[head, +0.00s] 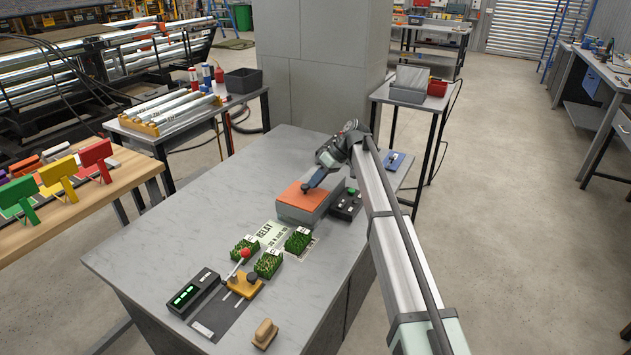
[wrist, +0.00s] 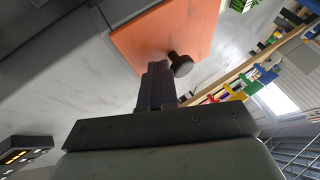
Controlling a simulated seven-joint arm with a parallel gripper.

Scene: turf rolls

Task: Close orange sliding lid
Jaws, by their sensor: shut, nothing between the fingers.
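The orange sliding lid (head: 297,195) lies on top of a grey box (head: 295,213) on the grey table. Its orange surface also shows in the wrist view (wrist: 140,38), with a dark round knob (wrist: 181,64) at its edge. The gripper hides part of the lid's far right end.
A black control box (head: 345,205) stands just right of the grey box. Several turf rolls (head: 268,263) and a card marked RELAY lie in front. A device with green digits (head: 190,295), a red-knobbed lever (head: 245,254) and a wooden-handled tool (head: 264,333) lie nearer. The table's left part is clear.

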